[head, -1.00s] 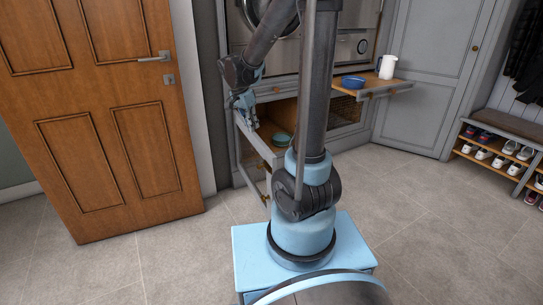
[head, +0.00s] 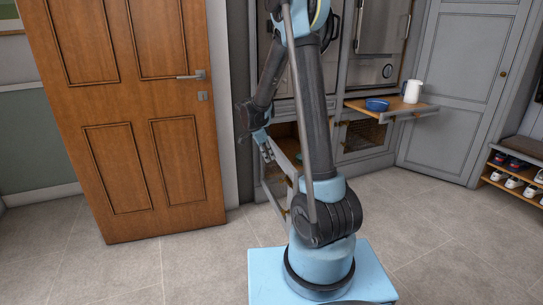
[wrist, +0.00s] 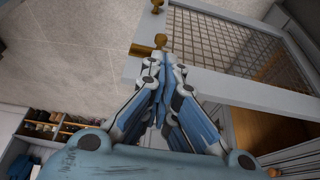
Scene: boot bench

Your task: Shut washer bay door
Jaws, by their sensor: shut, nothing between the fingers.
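The washer bay door appears to be the low grey door (head: 284,160) standing open at the cabinet's front, partly behind my arm in the head view. In the wrist view a grey frame with a wire-mesh panel (wrist: 235,45) and brass knobs (wrist: 160,40) lies just ahead of my fingers. My gripper (head: 267,152) is shut and empty, low by the open door. In the wrist view its fingertips (wrist: 165,62) are close to the frame and one knob; I cannot tell whether they touch. The cabinet's inside is mostly hidden in the head view.
A pulled-out shelf (head: 410,113) at right holds a blue bowl (head: 377,105) and a white jug (head: 412,91). A brown door (head: 135,125) stands at left. A shoe rack (head: 515,178) is far right. The tiled floor (head: 200,265) is clear.

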